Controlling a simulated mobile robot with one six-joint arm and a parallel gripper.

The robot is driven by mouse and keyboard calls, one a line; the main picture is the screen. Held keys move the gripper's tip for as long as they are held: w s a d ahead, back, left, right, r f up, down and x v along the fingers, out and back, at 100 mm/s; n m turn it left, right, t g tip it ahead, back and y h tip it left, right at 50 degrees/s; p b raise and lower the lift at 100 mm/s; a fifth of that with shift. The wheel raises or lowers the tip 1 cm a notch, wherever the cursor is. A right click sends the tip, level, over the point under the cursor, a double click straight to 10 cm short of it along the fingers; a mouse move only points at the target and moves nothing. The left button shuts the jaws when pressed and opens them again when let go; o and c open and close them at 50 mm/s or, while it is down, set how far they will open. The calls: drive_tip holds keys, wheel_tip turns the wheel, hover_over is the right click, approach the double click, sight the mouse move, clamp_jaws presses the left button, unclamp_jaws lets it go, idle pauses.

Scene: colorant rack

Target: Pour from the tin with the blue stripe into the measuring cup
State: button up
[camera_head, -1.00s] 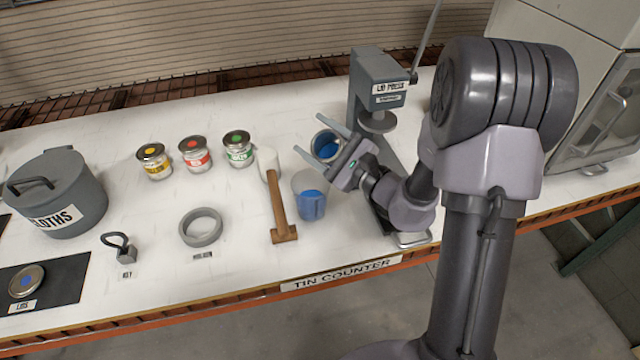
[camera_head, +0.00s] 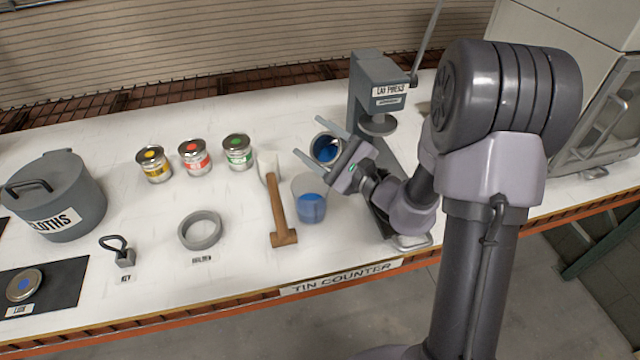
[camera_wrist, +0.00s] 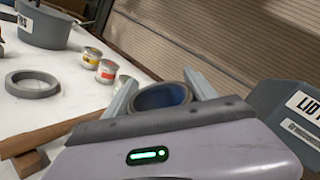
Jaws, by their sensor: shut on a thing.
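The open tin (camera_head: 325,150), with blue liquid inside, is between my gripper's fingers, and my gripper (camera_head: 322,146) is shut on it. Its mouth tilts toward the measuring cup. The tin also shows in the wrist view (camera_wrist: 163,97), between the fingers. Its stripe is hidden from me. The clear measuring cup (camera_head: 309,198) stands upright on the counter just below and in front of the tin, with blue liquid in its lower part. I cannot tell whether a stream is falling between them.
A mallet (camera_head: 278,205) lies just left of the cup. Lidded yellow (camera_head: 154,164), red (camera_head: 195,157) and green (camera_head: 238,152) tins stand behind. The lid press (camera_head: 378,90) is close behind my gripper. A grey ring (camera_head: 200,230), key (camera_head: 122,255), cloths pot (camera_head: 80,190) and blue-dotted lid (camera_head: 25,284) lie left.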

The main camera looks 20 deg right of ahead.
drive_tip(key=shift+s+a+r+n, duration=0.1)
drive_tip(key=shift+s+a+n, duration=0.05)
drive_tip(key=shift+n, duration=0.35)
idle(0.6)
drive_tip(key=shift+s+a+f+n+b, duration=0.1)
drive_tip(key=shift+f+n+b, duration=0.45)
drive_tip(key=shift+n+b, duration=0.6)
idle(1.3)
drive_tip(key=shift+s+a+r+n+y+b, duration=0.2)
drive_tip(key=shift+n+y+b, duration=0.2)
drive_tip(key=shift+n+b, duration=0.3)
idle(1.8)
drive_tip(key=shift+a+f+n+b, duration=0.15)
drive_tip(key=shift+f+n+b, duration=0.35)
drive_tip(key=shift+n+b, duration=0.25)
idle(1.2)
